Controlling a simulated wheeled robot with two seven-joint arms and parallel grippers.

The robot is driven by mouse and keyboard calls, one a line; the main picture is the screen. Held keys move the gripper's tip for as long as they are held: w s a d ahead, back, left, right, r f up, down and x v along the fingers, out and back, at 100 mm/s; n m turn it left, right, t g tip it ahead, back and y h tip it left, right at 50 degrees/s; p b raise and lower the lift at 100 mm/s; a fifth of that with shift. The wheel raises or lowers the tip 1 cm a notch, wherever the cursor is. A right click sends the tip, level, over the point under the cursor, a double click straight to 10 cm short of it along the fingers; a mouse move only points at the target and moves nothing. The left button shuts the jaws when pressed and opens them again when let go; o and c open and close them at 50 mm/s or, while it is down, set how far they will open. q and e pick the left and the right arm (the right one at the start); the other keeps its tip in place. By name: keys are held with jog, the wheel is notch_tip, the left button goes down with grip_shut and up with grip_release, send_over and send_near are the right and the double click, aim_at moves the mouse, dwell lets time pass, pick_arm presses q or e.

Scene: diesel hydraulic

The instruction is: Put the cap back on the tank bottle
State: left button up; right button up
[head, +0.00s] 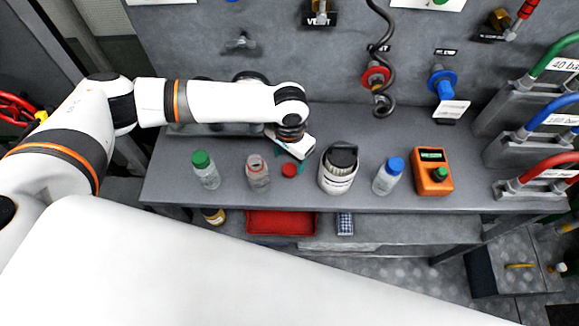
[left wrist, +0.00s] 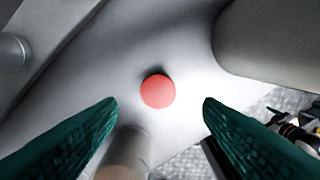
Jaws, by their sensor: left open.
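The red cap (head: 290,170) lies on the grey workbench, just right of an uncapped clear bottle (head: 258,174) with a reddish neck. My left gripper (head: 291,158) is above the cap and pointing down at it. In the left wrist view the cap (left wrist: 158,91) shows between and beyond the two green fingertips of the open gripper (left wrist: 160,103), not held. A pale cylinder, likely the bottle (left wrist: 122,155), stands at the bottom of that view near the left finger. My right gripper is not in view.
A green-capped bottle (head: 206,171) stands left of the open one. To the right stand a white canister with a black top (head: 339,170), a blue-capped bottle (head: 388,177) and an orange meter (head: 432,173). A red tray (head: 281,222) is on the shelf below the bench (head: 225,197).

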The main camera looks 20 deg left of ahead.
aim_at(290, 168)
pick_arm(q)
jog(key=shift+f, duration=0.1)
jog(key=f+p, duration=0.2)
jog(key=f, duration=0.2)
jog(key=shift+w+f, duration=0.2)
jog(key=shift+f, duration=0.3)
jog(key=shift+c, duration=0.2)
jog(key=c, duration=1)
